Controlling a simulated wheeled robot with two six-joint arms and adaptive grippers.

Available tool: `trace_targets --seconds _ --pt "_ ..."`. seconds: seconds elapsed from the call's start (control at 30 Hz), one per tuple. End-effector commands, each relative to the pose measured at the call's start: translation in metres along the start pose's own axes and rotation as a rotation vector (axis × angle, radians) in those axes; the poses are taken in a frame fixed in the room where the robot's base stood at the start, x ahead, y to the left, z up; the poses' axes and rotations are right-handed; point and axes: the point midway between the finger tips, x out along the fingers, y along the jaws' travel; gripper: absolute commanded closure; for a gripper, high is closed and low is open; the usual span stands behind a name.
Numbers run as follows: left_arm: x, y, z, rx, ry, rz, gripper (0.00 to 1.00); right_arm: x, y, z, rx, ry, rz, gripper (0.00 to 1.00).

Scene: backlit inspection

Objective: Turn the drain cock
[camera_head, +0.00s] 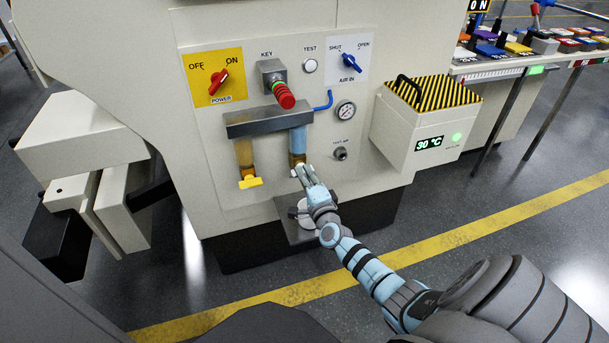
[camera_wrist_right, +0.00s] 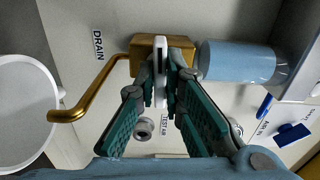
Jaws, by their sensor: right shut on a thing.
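The drain cock shows in the right wrist view as a brass block (camera_wrist_right: 178,48) with a bent brass spout (camera_wrist_right: 92,92) beside a DRAIN label. It sits at the end of a blue bowl (camera_wrist_right: 235,62). Its pale flat handle (camera_wrist_right: 160,57) stands between the fingers of my right gripper (camera_wrist_right: 163,85), which is shut on it. In the head view, my right gripper (camera_head: 303,173) is at the bottom of the blue bowl (camera_head: 298,143) and mostly hides the cock. My left gripper is not in view.
A white cup (camera_wrist_right: 22,108) stands below the spout; my gripper partly covers it in the head view. An amber bowl with a yellow tap (camera_head: 250,182) hangs to the left. A gauge (camera_head: 345,111) and a striped-lid box (camera_head: 425,120) are to the right.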

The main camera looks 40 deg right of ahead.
Motion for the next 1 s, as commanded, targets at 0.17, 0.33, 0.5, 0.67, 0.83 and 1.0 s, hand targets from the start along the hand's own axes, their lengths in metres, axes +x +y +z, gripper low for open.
trace_targets --seconds 0.17,0.33,0.5,0.67,0.83,1.0 --pt "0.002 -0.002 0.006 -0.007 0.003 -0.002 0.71 0.000 -0.001 0.000 -0.093 0.000 0.002 1.00" --pt "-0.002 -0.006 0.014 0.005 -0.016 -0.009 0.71 0.000 -0.001 0.000 -0.229 0.000 0.002 1.00" --pt "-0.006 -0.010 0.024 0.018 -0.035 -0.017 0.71 -0.001 -0.001 0.000 -0.390 -0.001 0.004 1.00" --pt "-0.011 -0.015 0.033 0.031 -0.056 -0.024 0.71 0.000 -0.001 0.000 -0.542 -0.001 0.003 1.00" --pt "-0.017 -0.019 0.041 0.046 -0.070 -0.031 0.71 -0.001 -0.001 0.000 -0.704 -0.001 0.004 1.00" --pt "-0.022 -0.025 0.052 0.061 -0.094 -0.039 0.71 -0.001 -0.001 0.000 -0.865 -0.002 0.003 1.00"
